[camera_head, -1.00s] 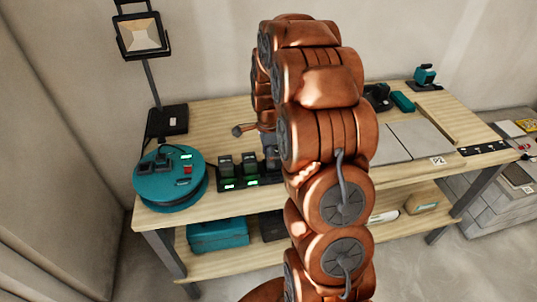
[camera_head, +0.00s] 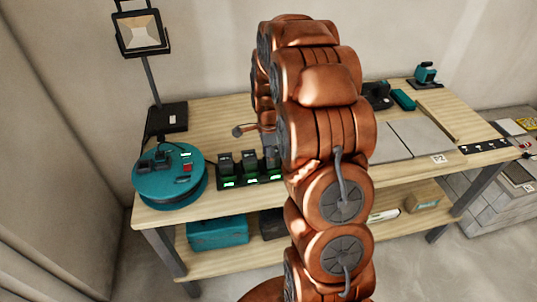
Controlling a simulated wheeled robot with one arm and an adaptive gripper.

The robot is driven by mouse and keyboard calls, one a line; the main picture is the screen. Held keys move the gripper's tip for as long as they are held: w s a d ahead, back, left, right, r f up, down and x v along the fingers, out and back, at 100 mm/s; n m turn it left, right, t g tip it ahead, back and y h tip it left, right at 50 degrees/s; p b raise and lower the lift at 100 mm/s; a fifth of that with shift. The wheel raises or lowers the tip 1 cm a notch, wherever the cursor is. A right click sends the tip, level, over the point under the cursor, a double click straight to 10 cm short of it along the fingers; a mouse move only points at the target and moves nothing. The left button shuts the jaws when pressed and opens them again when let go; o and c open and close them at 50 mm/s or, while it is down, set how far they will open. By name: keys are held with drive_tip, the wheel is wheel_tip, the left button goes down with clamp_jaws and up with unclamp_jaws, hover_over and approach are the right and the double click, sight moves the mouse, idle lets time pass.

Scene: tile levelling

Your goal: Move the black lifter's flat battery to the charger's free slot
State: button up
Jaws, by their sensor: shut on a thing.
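The charger (camera_head: 248,183) is a dark strip near the table's left front, with green lights along it. Two dark batteries stand upright in its left and middle slots. A third dark battery (camera_head: 273,162) stands at its right slot, with a green light below it. My gripper (camera_head: 270,147) is just above this third battery and shut on it; my copper arm hides much of the gripper. The black lifter (camera_head: 377,95) sits at the back of the table, right of my arm and partly hidden by it.
A teal cable reel (camera_head: 170,182) with dark pieces on top stands left of the charger. A work lamp (camera_head: 141,35) rises behind it. Grey tiles (camera_head: 420,137), a teal object (camera_head: 402,100) and a teal tool (camera_head: 426,76) lie to the right.

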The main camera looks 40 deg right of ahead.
drive_tip(key=o, duration=1.2)
drive_tip(key=shift+o, duration=0.2)
wheel_tip(320, 180, up, 12)
drive_tip(key=s+a+r+n, duration=0.4)
drive_tip(key=s+a+n, duration=0.8)
drive_tip(key=s+a, duration=0.25)
drive_tip(key=s+a+n+g, duration=0.1)
drive_tip(key=s+a+n, duration=0.1)
drive_tip(key=s+n, duration=0.3)
drive_tip(key=s+a+f+n, duration=0.1)
drive_tip(key=s+a+n, duration=0.2)
drive_tip(key=s, duration=0.8)
drive_tip(key=n, duration=0.2)
drive_tip(key=shift+s+f+n+g, duration=0.15)
drive_tip(key=shift+s+n+g, duration=0.15)
drive_tip(key=shift+g, duration=0.1)
